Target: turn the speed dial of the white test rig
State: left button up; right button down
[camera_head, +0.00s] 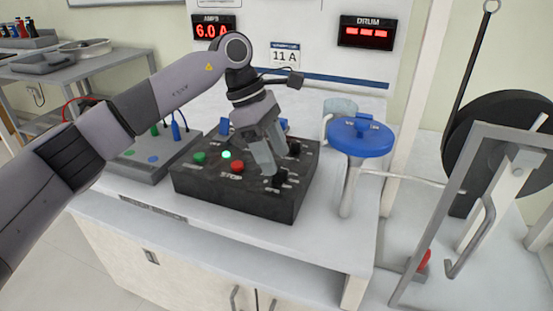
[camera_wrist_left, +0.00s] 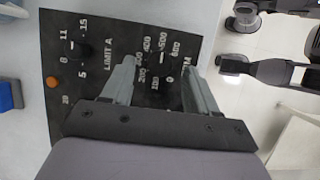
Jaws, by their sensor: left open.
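The speed dial (camera_head: 278,181) is a small black knob on the near right part of the black sloped control box (camera_head: 222,195) of the white test rig. In the left wrist view the dial (camera_wrist_left: 158,65) is dark, with white numbers from 0 to 600 around it. My left gripper (camera_head: 268,163) comes down over the box from above, its two grey fingers apart. In the wrist view the gripper (camera_wrist_left: 160,85) has one finger on each side of the dial area. I cannot tell whether the fingers touch the dial. My right gripper does not show.
A second black knob, marked LIMIT A (camera_wrist_left: 79,50), sits near the dial. The box also has a green button (camera_head: 199,158) and a red button (camera_head: 237,166). A blue-topped stand (camera_head: 360,137) is close at the right. Red displays (camera_head: 367,33) are behind.

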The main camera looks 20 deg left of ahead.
pick_arm(q)
jog(key=v, duration=0.4)
jog(key=shift+a+r, duration=0.1)
jog(key=shift+r, duration=0.25)
jog(key=shift+s+f, duration=0.1)
